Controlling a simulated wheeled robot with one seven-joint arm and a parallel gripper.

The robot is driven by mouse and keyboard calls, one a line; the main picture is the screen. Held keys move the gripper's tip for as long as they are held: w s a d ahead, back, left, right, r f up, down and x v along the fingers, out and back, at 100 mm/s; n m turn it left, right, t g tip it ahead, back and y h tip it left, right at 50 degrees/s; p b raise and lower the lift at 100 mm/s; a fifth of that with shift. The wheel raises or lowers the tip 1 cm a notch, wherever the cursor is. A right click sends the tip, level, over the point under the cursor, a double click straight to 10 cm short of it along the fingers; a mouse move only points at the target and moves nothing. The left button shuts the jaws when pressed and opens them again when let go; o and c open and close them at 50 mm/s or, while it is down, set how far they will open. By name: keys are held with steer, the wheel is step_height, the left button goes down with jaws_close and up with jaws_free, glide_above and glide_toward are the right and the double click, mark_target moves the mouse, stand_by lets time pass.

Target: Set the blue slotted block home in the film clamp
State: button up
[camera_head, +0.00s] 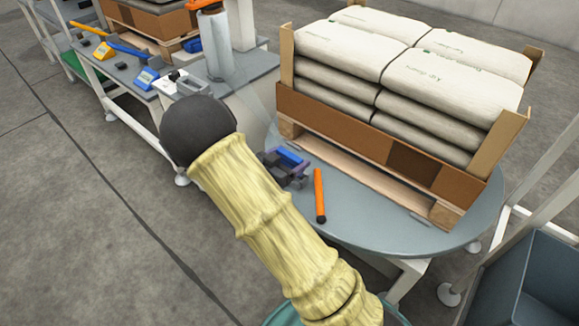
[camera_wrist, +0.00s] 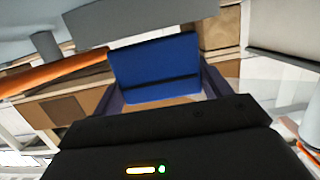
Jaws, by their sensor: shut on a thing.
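The blue slotted block shows in the head view (camera_head: 289,156) just past my yellow-sleeved arm, above the grey round table. It fills the middle of the wrist view (camera_wrist: 155,66), with a dark line across its lower part. My gripper (camera_head: 286,163) is shut on the block. In the wrist view its two dark fingers stand at the block's left and right sides (camera_wrist: 160,92). I cannot tell with certainty which fixture is the film clamp.
A pallet box (camera_head: 380,145) of stacked white sacks stands on the round table (camera_head: 390,225). An orange rod (camera_head: 319,192) is right of my gripper. A bench (camera_head: 140,95) at left bears a blue device (camera_head: 146,78) and a yellow device (camera_head: 103,51). A grey bin is at lower right.

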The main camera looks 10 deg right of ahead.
mark_target(288, 165)
step_height(288, 165, down, 3)
steer(key=shift+f+b, duration=0.1)
steer(key=shift+b, duration=0.6)
steer(key=o, duration=1)
steer(key=shift+w, duration=0.1)
steer(key=shift+a, duration=0.1)
steer(key=p+v, duration=0.5)
steer(key=v, duration=0.7)
